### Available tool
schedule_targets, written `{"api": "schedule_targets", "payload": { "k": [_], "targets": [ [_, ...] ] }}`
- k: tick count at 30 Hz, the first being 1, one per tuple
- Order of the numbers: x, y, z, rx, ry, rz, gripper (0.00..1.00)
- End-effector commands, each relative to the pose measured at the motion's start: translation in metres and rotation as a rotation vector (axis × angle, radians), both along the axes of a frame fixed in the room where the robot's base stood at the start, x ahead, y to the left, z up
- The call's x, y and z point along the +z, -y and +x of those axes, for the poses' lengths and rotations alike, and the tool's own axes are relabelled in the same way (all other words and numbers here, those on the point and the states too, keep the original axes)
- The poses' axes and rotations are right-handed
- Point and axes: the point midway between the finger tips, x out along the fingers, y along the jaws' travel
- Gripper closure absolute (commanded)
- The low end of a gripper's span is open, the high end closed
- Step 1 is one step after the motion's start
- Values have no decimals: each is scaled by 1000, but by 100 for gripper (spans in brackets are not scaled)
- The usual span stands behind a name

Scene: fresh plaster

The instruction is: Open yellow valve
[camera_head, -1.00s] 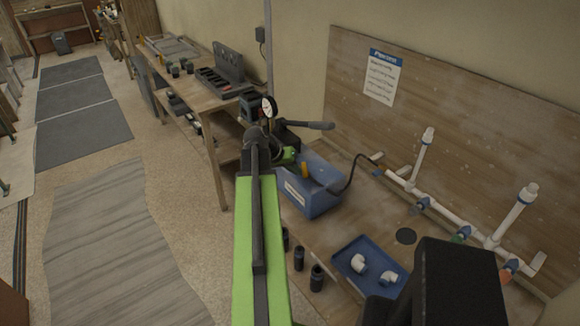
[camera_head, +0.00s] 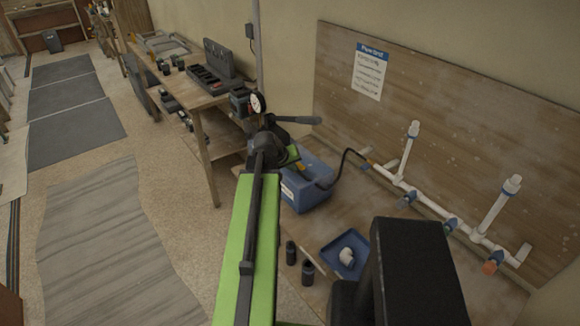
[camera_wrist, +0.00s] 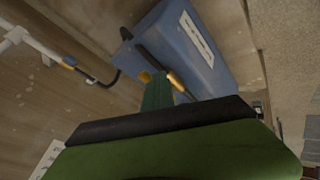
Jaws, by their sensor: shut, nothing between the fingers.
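The blue test-pump tank (camera_head: 303,188) stands on the bench, with a black hose leading to white pipework. In the wrist view the tank (camera_wrist: 182,45) lies just ahead, with two small yellow pieces at its edge: a stubby one (camera_wrist: 145,76) and a longer one (camera_wrist: 176,82). Which of them is the yellow valve I cannot tell for certain. My gripper (camera_wrist: 158,92) is shut and empty, its green end close to these pieces; I cannot tell whether it touches. In the head view my gripper (camera_head: 292,154) is partly hidden behind my arm, and the yellow pieces are hardly visible.
White pipes (camera_head: 430,205) with blue, green and orange-capped valves run along the bench. A blue tray (camera_head: 328,257) with white fittings and black sockets (camera_head: 291,252) sits in front. Floor is open left.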

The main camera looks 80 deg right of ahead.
Motion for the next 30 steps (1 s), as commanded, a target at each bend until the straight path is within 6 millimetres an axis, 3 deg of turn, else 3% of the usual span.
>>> {"api": "schedule_targets", "payload": {
  "k": [21, 30],
  "targets": [
    [2, 1, -11, -12, -8, -1, 100],
    [37, -21, -1, -2, -5, -1, 100]
  ]
}}
